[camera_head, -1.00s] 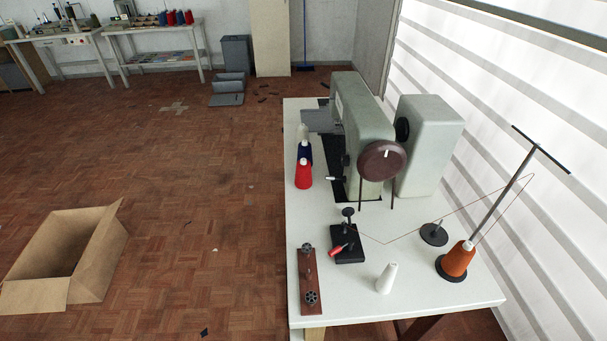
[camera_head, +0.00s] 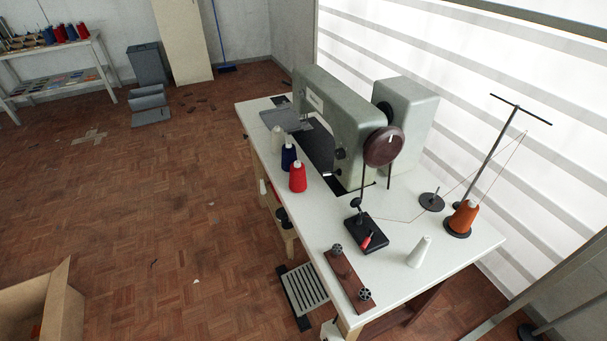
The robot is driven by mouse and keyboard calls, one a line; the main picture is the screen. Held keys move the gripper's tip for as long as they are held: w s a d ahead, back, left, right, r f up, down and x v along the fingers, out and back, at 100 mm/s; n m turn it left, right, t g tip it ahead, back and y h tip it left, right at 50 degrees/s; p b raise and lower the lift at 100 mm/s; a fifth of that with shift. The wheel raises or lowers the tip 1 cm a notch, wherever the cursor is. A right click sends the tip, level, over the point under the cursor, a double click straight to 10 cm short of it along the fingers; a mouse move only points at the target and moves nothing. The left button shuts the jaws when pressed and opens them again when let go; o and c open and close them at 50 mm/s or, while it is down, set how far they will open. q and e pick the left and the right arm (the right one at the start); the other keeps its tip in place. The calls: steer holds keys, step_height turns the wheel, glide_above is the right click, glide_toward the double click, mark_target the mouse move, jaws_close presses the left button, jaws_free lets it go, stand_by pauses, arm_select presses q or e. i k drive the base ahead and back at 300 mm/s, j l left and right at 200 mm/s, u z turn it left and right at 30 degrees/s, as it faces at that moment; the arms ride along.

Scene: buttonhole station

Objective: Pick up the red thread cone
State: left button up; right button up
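The red thread cone (camera_head: 297,177) stands upright on the white sewing table (camera_head: 395,285), near its left edge. A dark blue cone (camera_head: 288,157) and a whitish cone (camera_head: 277,138) stand in a row behind it. Neither of my grippers shows in this view.
The grey-green sewing machine (camera_head: 340,115) stands right of the cones. Nearer are a black stand with a red piece (camera_head: 367,240), a brown strip (camera_head: 349,280), an empty white cone (camera_head: 419,252) and an orange cone (camera_head: 464,216). A cardboard box (camera_head: 50,305) lies lower left. Floor left of the table is open.

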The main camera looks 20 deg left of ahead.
mark_target(298, 183)
steer(key=i+j+z, duration=0.1)
steer(key=j+z, duration=0.3)
steer(key=j, duration=0.25)
steer(key=j+z, duration=0.4)
steer(key=j, duration=0.3)
steer(key=k+j+z, duration=0.15)
steer(key=j+z, duration=0.25)
steer(key=j, duration=0.25)
steer(key=j+z, duration=0.5)
steer(key=j, duration=0.45)
steer(key=k+j+z, duration=0.1)
steer(key=j+z, duration=0.35)
steer(key=j, duration=0.45)
